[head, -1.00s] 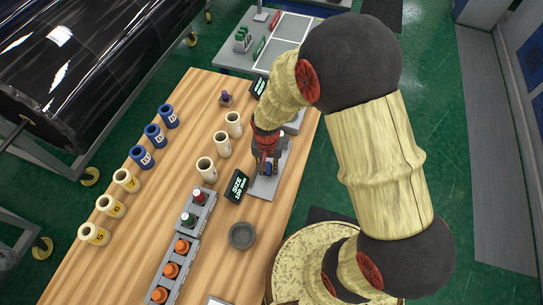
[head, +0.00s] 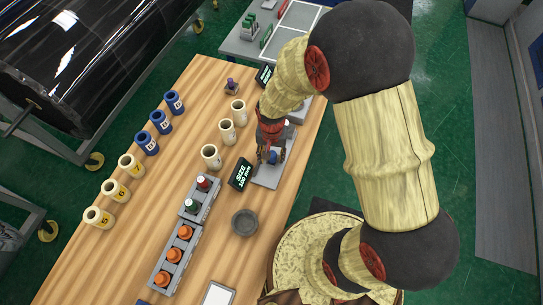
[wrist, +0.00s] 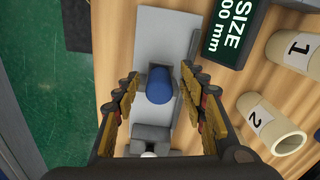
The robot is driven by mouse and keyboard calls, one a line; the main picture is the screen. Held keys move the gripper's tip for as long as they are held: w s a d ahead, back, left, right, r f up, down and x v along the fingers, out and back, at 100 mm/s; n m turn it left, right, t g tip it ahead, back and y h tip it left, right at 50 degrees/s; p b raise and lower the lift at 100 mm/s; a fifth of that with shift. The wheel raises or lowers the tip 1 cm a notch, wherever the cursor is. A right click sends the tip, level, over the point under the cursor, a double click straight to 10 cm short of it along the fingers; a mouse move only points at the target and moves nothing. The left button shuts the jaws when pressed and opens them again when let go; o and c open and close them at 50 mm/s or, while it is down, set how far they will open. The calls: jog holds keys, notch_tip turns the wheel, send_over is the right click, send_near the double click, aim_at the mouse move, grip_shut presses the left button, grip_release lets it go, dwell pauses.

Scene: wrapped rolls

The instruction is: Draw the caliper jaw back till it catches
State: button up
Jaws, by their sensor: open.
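The caliper has a flat light-grey base plate (head: 266,179), which also shows in the wrist view (wrist: 160,30). A blue rounded knob (wrist: 159,86) stands on it, on a dark grey block. A second grey block (wrist: 152,136) sits lower on the plate in the wrist view. My gripper (wrist: 159,92) is open, with a yellow-padded finger on each side of the blue knob and gaps showing between. In the head view my gripper (head: 271,156) is over the plate, and the fingers partly hide the knob. A black display (head: 241,174) beside the plate reads SIZE 100 mm.
Cream rolls (head: 227,132), one numbered 2 (wrist: 275,123), stand left of the caliper in the head view. A grey tray (head: 171,262) holds orange-topped pieces. A dark round dish (head: 244,222) lies nearby.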

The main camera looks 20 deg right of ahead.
notch_tip(320, 180, up, 12)
jog(key=shift+f, duration=0.2)
dwell(0.7)
